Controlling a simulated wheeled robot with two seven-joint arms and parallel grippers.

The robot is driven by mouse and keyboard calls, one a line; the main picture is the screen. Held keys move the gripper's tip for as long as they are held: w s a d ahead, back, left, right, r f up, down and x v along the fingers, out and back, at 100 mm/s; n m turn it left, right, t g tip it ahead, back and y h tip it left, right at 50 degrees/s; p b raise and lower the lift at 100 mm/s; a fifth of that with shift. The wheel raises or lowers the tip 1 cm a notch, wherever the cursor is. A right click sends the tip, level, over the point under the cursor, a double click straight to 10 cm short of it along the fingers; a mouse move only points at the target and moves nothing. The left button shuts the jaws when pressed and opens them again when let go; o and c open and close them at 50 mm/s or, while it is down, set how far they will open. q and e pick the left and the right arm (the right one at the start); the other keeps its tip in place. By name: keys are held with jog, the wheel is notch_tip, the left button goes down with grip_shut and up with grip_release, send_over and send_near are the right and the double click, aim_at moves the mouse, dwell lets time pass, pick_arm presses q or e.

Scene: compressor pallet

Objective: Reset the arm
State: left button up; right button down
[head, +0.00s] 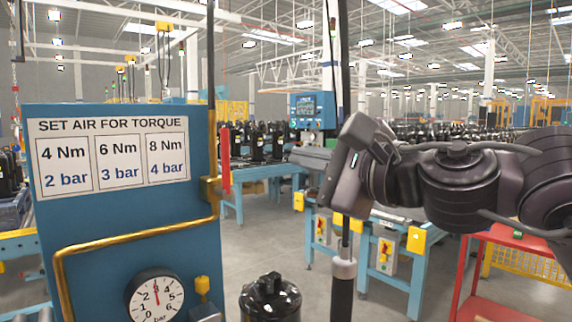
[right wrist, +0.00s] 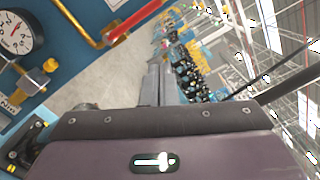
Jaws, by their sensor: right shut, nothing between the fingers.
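My right arm comes in from the right in the head view, with its dark gripper (head: 300,157) held up in the air, pointing left. In the right wrist view the two grey fingers (right wrist: 158,75) lie together with nothing between them. The gripper is apart from the blue panel (head: 120,235) and its red lever (head: 225,158), which stands upright on the brass pipe. The lever also shows in the right wrist view (right wrist: 135,19). My left gripper is not in view.
The panel carries a torque sign (head: 110,152), a brass pipe (head: 135,235) and a round gauge (head: 155,297), its needle near 3. A black compressor (head: 270,299) stands low beside it. Blue benches (head: 385,255) and a red cart (head: 500,285) stand right; grey floor (head: 265,240) lies between.

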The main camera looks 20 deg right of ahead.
jog(key=shift+s+d+f, duration=0.15)
jog(key=shift+s+d, duration=0.1)
jog(key=shift+d, duration=0.2)
